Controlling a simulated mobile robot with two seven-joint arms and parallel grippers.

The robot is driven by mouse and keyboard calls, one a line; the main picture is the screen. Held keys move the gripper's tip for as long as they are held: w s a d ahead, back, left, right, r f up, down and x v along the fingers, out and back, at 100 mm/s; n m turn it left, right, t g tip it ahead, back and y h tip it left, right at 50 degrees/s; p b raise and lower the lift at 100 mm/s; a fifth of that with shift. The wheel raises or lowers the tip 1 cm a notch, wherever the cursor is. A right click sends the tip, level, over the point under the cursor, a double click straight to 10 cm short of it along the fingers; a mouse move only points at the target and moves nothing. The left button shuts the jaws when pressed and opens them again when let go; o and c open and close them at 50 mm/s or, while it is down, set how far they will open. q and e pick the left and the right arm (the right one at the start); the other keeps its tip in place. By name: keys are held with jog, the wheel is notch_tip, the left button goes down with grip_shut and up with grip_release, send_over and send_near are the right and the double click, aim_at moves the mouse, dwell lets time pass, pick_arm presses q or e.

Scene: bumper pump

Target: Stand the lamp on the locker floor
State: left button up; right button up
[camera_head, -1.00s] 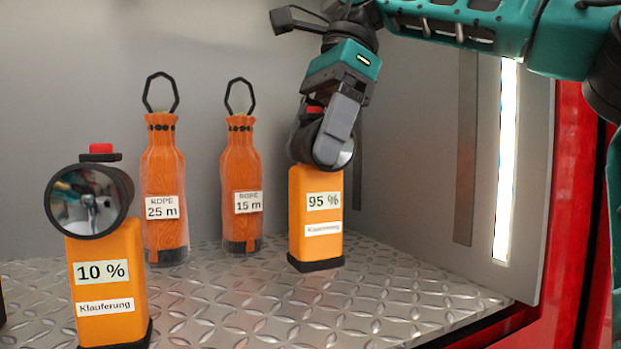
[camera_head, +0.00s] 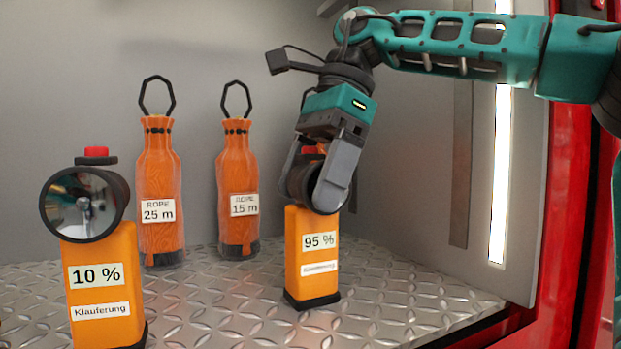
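An orange lamp labelled 95 % (camera_head: 311,255) stands upright on or just above the locker floor (camera_head: 230,300); I cannot tell whether its black base touches. My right gripper (camera_head: 318,190) comes down from above with its grey fingers on either side of the lamp's round black head and is shut on it. A second orange lamp, labelled 10 % (camera_head: 98,285), stands at the left front with its round lens facing me and a red knob on top. My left gripper is not in view.
Two orange rope bottles with black loops, labelled 25 m (camera_head: 160,185) and 15 m (camera_head: 238,180), stand behind, between the lamps. A lit strip (camera_head: 500,170) runs down the grey right wall. Free diamond-plate floor lies to the right of the 95 % lamp.

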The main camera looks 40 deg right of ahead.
jog(key=shift+o, duration=0.2)
jog(key=v, duration=1.2)
jog(key=shift+r, duration=0.15)
dwell(0.5)
